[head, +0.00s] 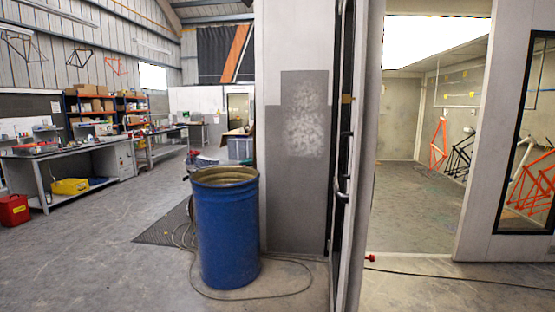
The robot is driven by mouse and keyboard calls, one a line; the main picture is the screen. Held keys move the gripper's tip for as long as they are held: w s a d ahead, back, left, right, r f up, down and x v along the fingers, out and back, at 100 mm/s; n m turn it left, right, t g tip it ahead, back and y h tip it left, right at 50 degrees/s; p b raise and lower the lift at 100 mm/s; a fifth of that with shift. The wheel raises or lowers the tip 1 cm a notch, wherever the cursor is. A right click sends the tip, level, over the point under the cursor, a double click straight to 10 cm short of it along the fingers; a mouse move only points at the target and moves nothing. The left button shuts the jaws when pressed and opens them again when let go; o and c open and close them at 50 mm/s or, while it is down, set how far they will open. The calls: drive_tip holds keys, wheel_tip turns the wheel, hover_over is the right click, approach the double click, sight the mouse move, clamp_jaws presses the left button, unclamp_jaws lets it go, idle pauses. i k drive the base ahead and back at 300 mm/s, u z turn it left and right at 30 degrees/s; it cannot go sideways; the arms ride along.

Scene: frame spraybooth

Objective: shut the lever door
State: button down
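The lever door (371,150) stands open and is seen almost edge-on, just right of the middle of the head view. Dark lever-like handle parts (342,188) show on its left side at about mid-height. To its right is the open doorway (415,205) into a bright booth room. The door's broad faces are mostly hidden by the steep angle. My gripper and arm are not in view.
A blue drum (228,235) stands left of the door, with a hose (290,293) looping on the floor around it. A dark cable (460,279) crosses the floor before the doorway. Workbenches (75,165) line the left. Bike frames (460,150) stand inside the booth.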

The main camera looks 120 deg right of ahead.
sight(363, 23)
drive_tip(key=z, duration=4.75)
drive_tip(key=i, duration=1.65)
drive_tip(key=z, duration=0.1)
drive_tip(key=k, duration=0.85)
drive_tip(key=u, duration=0.9)
drive_tip(key=i, duration=0.65)
drive_tip(key=u, duration=0.3)
